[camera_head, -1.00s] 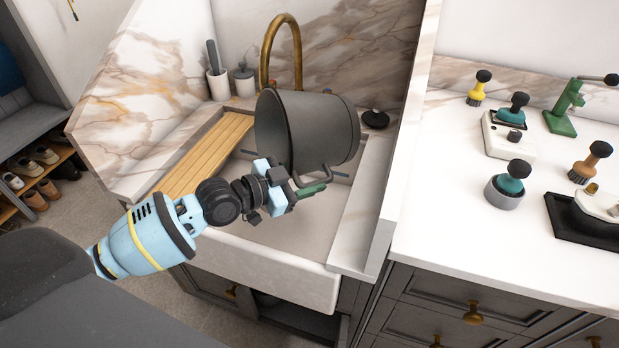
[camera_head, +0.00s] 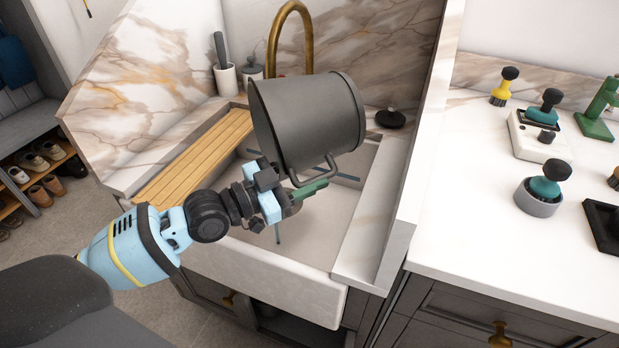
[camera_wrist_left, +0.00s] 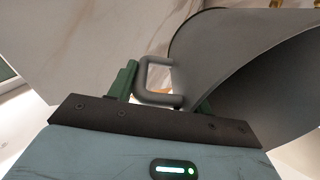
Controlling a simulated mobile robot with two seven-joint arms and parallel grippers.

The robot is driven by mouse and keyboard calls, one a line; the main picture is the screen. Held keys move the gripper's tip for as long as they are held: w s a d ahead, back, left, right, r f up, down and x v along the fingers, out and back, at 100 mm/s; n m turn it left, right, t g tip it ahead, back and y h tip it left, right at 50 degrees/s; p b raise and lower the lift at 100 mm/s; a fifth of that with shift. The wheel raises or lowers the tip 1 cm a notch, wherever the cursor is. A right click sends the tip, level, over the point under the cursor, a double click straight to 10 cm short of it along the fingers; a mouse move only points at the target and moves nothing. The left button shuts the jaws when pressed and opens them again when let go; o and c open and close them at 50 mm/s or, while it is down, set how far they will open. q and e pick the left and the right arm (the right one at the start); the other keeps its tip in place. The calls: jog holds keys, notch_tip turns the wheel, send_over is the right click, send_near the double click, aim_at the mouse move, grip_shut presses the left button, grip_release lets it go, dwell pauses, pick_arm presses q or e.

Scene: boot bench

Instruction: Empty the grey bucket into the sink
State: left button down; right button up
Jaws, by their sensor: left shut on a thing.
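The grey bucket (camera_head: 318,118) is held in the air above the white sink (camera_head: 268,290), lying on its side with its mouth toward the left and a little down. My left gripper (camera_head: 305,190) is shut on the bucket's handle, below the bucket. In the left wrist view the grey handle (camera_wrist_left: 147,80) sits between the green fingers, and the bucket's curved wall (camera_wrist_left: 215,60) fills the upper right. The inside of the bucket is hidden from the head view. My right gripper is not in view.
A brass faucet (camera_head: 274,45) rises behind the bucket, close to it. A slatted wooden board (camera_head: 195,160) lies across the sink's left side. A white cup with a brush (camera_head: 226,78) stands behind. The right counter (camera_head: 455,200) holds several brushes and tools.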

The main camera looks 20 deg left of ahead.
pick_arm(q)
jog(key=shift+s+a+r+t+h+b, duration=0.1)
jog(key=shift+r+t+h+b, duration=0.2)
jog(key=shift+b, duration=0.35)
dwell(1.2)
dwell(2.3)
